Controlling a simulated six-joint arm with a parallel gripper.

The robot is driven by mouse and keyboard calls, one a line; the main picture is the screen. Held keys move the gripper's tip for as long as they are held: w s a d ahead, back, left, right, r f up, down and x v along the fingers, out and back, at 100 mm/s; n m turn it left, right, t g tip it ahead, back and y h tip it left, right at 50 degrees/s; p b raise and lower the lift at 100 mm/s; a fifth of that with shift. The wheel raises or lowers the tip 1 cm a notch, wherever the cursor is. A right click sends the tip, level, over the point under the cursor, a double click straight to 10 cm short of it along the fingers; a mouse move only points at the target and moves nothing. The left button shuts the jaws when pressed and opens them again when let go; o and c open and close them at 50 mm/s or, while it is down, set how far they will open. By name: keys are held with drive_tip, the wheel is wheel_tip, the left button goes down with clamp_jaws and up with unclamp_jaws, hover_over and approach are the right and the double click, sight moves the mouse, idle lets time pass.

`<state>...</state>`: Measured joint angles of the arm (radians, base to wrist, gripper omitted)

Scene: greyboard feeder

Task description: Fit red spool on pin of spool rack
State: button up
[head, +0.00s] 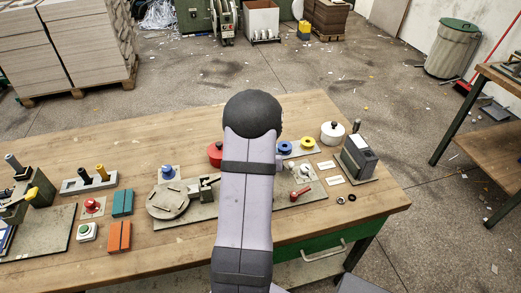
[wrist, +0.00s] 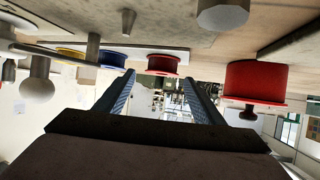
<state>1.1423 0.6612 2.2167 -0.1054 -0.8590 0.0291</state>
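The red spool (wrist: 163,64) shows in the wrist view, upside down, between and beyond my fingertips. My gripper (wrist: 159,76) is open, with a gap on each side of the spool. The spool rack (head: 300,152) is right of my arm in the head view, carrying a blue spool (head: 284,147) and a yellow spool (head: 307,143). In the wrist view the red spool sits in line with them, close to the rack's plate. I cannot tell whether a pin passes through it. My arm hides my gripper and that end of the rack in the head view.
A red knobbed pot (wrist: 255,82) stands beside the red spool; it also shows left of my arm (head: 215,153). A white pot (head: 332,132) and a grey box-shaped device (head: 359,157) stand to the right. A red-handled fixture (head: 301,194) lies in front.

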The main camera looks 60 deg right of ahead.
drive_tip(key=shift+a, duration=0.1)
drive_tip(key=shift+b+v, duration=0.6)
drive_tip(key=shift+v, duration=3)
drive_tip(key=shift+w+r, duration=0.15)
drive_tip(key=shift+r, duration=0.15)
drive_tip(key=w+a+r+y+p, duration=0.1)
drive_tip(key=w+a+r+p, duration=0.2)
drive_tip(key=w+r+p, duration=0.15)
drive_tip(key=w+a+n+y+p, duration=0.1)
drive_tip(key=w+a+n+y, duration=0.15)
drive_tip(key=a, duration=0.65)
drive_tip(key=w+a+n+y, duration=0.1)
drive_tip(key=w+a+y, duration=0.25)
drive_tip(key=a, duration=0.45)
drive_tip(key=s+a+f+n+g+y, duration=0.1)
drive_tip(key=s+a+n+g+y, duration=0.1)
drive_tip(key=a, duration=0.9)
drive_tip(key=s+a+f+n+g+y, duration=0.1)
drive_tip(key=s+a+n+g, duration=0.3)
drive_tip(key=a, duration=0.8)
drive_tip(key=s+n+y, duration=0.1)
drive_tip(key=s+n, duration=0.1)
drive_tip(key=s, duration=0.2)
